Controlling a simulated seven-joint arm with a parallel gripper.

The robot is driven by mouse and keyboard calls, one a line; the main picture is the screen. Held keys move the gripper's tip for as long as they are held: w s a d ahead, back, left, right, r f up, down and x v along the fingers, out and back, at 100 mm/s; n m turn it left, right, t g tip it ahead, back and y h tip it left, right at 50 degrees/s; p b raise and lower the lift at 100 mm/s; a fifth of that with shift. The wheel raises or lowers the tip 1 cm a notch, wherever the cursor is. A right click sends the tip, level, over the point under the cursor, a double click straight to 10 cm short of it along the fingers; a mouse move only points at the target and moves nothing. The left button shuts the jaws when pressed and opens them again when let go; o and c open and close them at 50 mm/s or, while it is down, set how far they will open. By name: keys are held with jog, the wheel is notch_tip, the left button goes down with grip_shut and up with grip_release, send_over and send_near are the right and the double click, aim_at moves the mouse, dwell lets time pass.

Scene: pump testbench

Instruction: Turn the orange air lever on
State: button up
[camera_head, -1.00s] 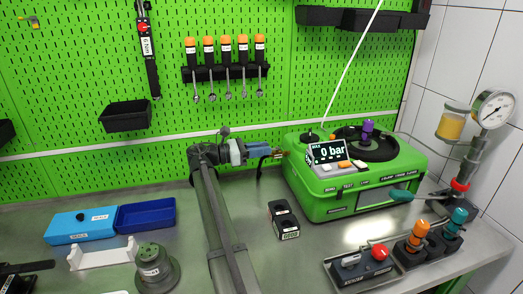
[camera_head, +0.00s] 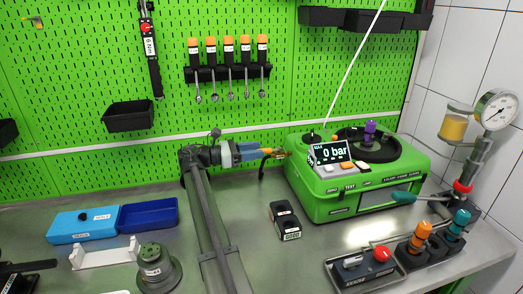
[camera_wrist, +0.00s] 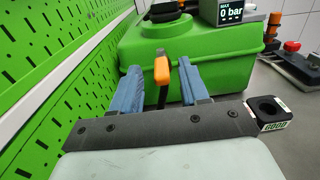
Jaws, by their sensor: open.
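The orange air lever (camera_wrist: 162,77) shows in the wrist view, on the left side of the green testbench (camera_wrist: 190,60). Its orange grip sits above a dark stem. My gripper (camera_wrist: 161,88) is open. Its two blue fingers stand to the left and right of the lever in the picture, with visible gaps on both sides. I cannot tell whether the lever lies fully between the fingertips or just beyond them. In the head view, my gripper (camera_head: 260,152) points right at the testbench's left side, and the orange lever (camera_head: 267,151) is small at its fingertips. The display (camera_head: 331,152) reads 0 bar.
A black block (camera_head: 285,220) stands on the table in front of the testbench. Blue boxes (camera_head: 147,215) lie to the left. A green perforated wall (camera_head: 90,90) rises close behind my arm. A tray with a red knob (camera_head: 382,254) is at the front right.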

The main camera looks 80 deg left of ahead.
jog(key=s, duration=1)
jog(key=shift+s, duration=0.25)
jog(key=shift+a, duration=0.1)
